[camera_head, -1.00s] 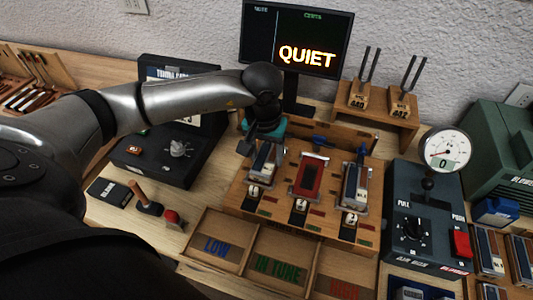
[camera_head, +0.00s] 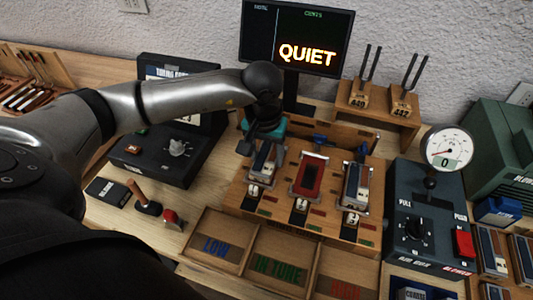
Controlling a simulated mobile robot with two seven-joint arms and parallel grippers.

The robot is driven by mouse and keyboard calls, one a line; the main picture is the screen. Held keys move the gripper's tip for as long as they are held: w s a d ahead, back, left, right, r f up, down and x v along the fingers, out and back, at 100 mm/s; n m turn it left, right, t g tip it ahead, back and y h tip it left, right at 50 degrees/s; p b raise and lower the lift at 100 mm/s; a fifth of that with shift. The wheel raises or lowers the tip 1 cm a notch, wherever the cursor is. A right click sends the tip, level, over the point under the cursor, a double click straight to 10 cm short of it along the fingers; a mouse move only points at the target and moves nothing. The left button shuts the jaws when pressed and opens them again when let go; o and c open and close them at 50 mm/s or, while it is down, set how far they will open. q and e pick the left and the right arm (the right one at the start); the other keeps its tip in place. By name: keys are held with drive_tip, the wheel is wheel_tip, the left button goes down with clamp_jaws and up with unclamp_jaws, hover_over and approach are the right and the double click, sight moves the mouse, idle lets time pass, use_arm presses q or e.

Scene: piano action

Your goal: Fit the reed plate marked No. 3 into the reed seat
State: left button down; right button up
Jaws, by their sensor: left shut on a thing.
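A wooden stand (camera_head: 314,222) holds a row of three metal-framed places. The middle one is a red-lined frame (camera_head: 309,177) with no plate visible in it. A blue and silver reed plate (camera_head: 356,184) sits in the right place. Another blue and silver plate (camera_head: 262,164) is at the left place, directly under my left gripper (camera_head: 258,146). The gripper is shut on what appears to be this plate's far end; the contact is partly hidden by the gripper. I cannot read a No. 3 mark on any plate. My right gripper is not in view.
Open trays marked LOW, IN TUNE and a third label (camera_head: 280,262) lie in front of the stand. An air box with a gauge (camera_head: 447,150) stands right, tuning forks (camera_head: 362,75) behind. A screen (camera_head: 307,50) reads QUIET. My left arm spans the left side.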

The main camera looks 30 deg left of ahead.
use_arm(q)
drive_tip(key=shift+c, duration=0.2)
unclamp_jaws()
wheel_tip(320, 180, up, 15)
drive_tip(key=s+p, duration=0.1)
drive_tip(key=shift+s+d, duration=0.25)
drive_tip(key=shift+s, duration=0.15)
idle(0.8)
